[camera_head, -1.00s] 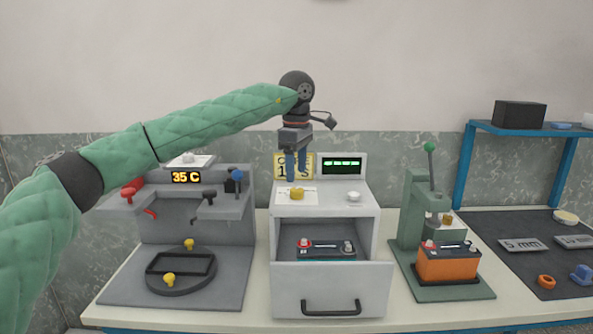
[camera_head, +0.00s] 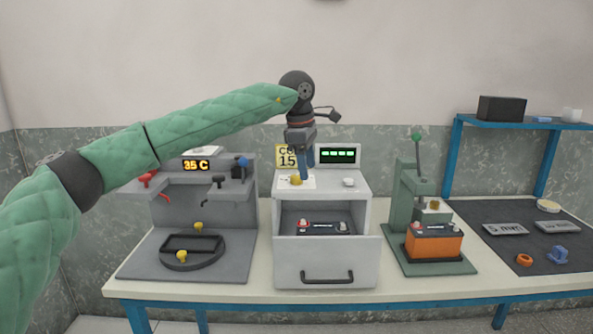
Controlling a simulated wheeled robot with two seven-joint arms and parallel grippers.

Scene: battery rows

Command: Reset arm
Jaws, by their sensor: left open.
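My left arm comes in from the left in a green sleeve. Its gripper (camera_head: 306,172) points down above the top of the grey drawer cabinet (camera_head: 360,212), with blue fingers. It is open, and I see nothing held in it. A yellow knob (camera_head: 296,180) on a white card sits just beside the fingertips; I cannot tell whether they touch. A dark battery (camera_head: 322,227) lies in the cabinet's open drawer (camera_head: 327,261). My right gripper is not in view.
A grey station (camera_head: 205,205) with a 35 C display and round fixture stands at left. A green press (camera_head: 408,204) with an orange battery (camera_head: 433,244) stands at right. A dark mat (camera_head: 500,212) holds tags and small parts. A blue shelf (camera_head: 490,122) stands behind it.

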